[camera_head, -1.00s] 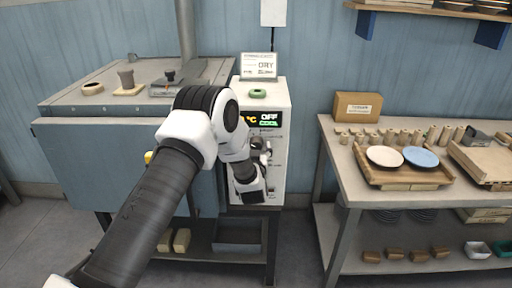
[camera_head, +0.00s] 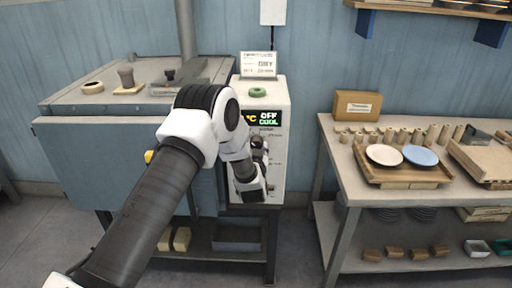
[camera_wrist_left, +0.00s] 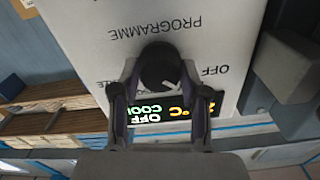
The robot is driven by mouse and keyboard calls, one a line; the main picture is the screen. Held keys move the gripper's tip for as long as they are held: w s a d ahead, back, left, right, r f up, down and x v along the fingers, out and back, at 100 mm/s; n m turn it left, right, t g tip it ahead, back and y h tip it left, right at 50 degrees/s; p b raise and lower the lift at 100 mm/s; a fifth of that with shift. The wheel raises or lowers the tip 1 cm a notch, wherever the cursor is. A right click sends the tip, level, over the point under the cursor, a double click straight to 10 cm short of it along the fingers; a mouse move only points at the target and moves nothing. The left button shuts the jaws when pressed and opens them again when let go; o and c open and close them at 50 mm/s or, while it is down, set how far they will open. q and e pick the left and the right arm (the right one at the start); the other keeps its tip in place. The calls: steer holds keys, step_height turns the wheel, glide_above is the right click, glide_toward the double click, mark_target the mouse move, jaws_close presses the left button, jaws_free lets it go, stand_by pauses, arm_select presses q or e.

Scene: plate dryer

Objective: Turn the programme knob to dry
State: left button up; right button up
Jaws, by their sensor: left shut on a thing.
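The programme knob (camera_wrist_left: 158,62) is a round black knob on the pale front panel of the control box (camera_head: 277,183). In the left wrist view it sits between the fingers of my left gripper (camera_wrist_left: 158,82), which is shut on it. A pale mark shows on its lower right part. The word PROGRAMME is printed beside it, OFF to its right, and a partly hidden label to its left. The display (camera_head: 262,118) reads OFF and COOL. In the head view my left gripper (camera_head: 262,150) is at the panel and hides most of the knob. My right gripper is out of view.
A card (camera_head: 258,65) with DRY on it stands on the control box behind a green ring (camera_head: 258,92). The grey-blue dryer cabinet (camera_head: 80,160) stands to the left. A workbench (camera_head: 350,190) with plates on a tray stands to the right, across a gap.

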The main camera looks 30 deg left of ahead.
arm_select(q)
steer(key=m+p, duration=0.1)
steer(key=m, duration=0.4)
steer(key=shift+r, duration=0.1)
steer(key=shift+m, duration=0.4)
steer(key=o, duration=1.2)
steer(key=shift+w, duration=0.1)
steer(key=shift+c, duration=0.2)
steer(key=v, duration=1.2)
